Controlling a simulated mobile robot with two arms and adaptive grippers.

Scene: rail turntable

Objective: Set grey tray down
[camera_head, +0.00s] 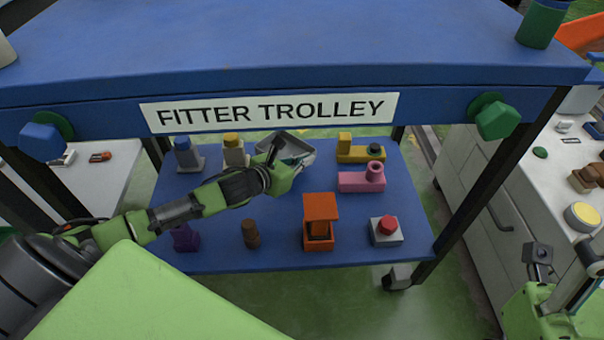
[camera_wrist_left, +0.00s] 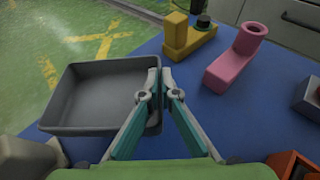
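The grey tray (camera_head: 304,142) is a shallow, empty, rectangular tray at the far side of the trolley's blue lower shelf (camera_head: 281,222). In the left wrist view the tray (camera_wrist_left: 98,92) is at the left, roughly level, overlapping the shelf's far edge. My left gripper (camera_wrist_left: 161,74) has its fingers close together on either side of the tray's near right wall, pinching it. In the head view my left gripper (camera_head: 282,158) covers part of the tray. I cannot tell whether the tray's underside touches the shelf. My right gripper (camera_head: 540,256) shows partly at the lower right; its fingers are unclear.
The shelf also holds yellow (camera_head: 360,151) and pink (camera_head: 362,181) parts at the right, an orange part (camera_head: 318,222), a red-topped grey block (camera_head: 386,230), and others at the left. The blue trolley top (camera_head: 280,45) overhangs. A white cabinet (camera_head: 475,180) stands right.

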